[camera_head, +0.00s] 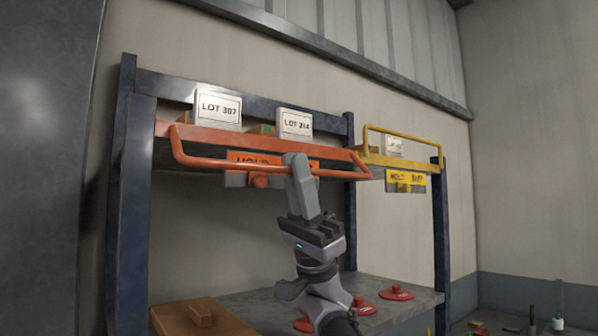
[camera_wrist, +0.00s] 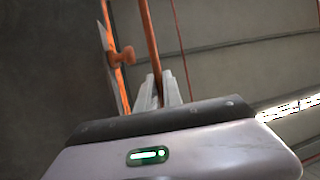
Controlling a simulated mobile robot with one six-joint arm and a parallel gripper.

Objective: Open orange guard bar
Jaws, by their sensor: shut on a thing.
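The orange guard bar (camera_head: 215,164) runs along the front of the orange upper shelf, below the shelf's front edge in the head view. My gripper (camera_head: 298,172) is shut on the bar, right of its middle. In the wrist view the bar (camera_wrist: 150,45) runs up from between the fingers of my gripper (camera_wrist: 158,90). An orange plate reading "HOLD" (camera_head: 240,157) sits behind the bar, with an orange knob (camera_head: 259,181) below it. The knob also shows in the wrist view (camera_wrist: 124,56). My fingers hide a short part of the bar.
Signs LOT 307 (camera_head: 218,108) and LOT 214 (camera_head: 294,123) stand on the orange shelf. A yellow guard bar (camera_head: 402,133) is raised over the shelf at right. Below, a grey shelf (camera_head: 240,305) bears red discs (camera_head: 396,292) and a brown box (camera_head: 200,318). Blue posts (camera_head: 130,220) flank the rack.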

